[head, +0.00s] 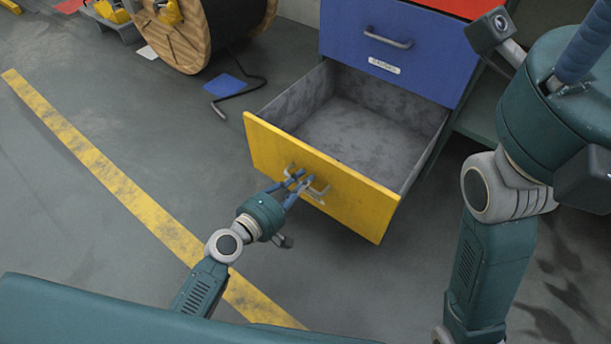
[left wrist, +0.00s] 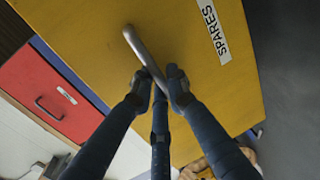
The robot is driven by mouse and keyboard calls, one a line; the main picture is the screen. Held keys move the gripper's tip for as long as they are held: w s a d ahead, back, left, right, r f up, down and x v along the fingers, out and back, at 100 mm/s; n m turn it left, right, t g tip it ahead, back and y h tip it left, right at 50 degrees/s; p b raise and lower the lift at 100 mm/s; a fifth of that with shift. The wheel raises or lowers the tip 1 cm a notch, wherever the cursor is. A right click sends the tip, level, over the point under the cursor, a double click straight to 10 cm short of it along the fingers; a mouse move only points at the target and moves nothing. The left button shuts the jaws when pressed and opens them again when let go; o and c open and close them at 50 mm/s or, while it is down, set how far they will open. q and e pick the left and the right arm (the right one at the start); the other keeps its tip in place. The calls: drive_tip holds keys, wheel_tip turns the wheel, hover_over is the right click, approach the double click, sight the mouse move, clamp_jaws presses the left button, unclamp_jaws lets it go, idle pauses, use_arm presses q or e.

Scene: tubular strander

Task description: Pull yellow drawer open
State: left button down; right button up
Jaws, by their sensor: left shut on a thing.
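The yellow drawer (head: 356,205) is pulled well out of the cabinet, and its grey inside looks empty. Its metal handle (head: 322,193) is on the front panel. My left gripper (head: 301,184) is shut on this handle. In the left wrist view, the fingers (left wrist: 160,84) close around the handle bar (left wrist: 138,45) in front of the yellow panel (left wrist: 95,30), which has a SPARES label. Part of my right gripper (head: 584,50) shows at the upper right of the head view; its fingertips are out of frame.
A closed blue drawer (head: 350,35) is above the yellow one, with a red surface (head: 455,6) at the top. A wooden cable reel (head: 190,38) and a blue sheet (head: 230,84) are on the floor at the left. A yellow floor line (head: 110,180) crosses clear floor.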

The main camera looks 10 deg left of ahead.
use_arm(q)
drive_tip(key=shift+s+f, duration=0.1)
drive_tip(key=c, duration=1.7)
unclamp_jaws()
drive_tip(key=shift+c, duration=0.2)
drive_tip(key=v, duration=1.2)
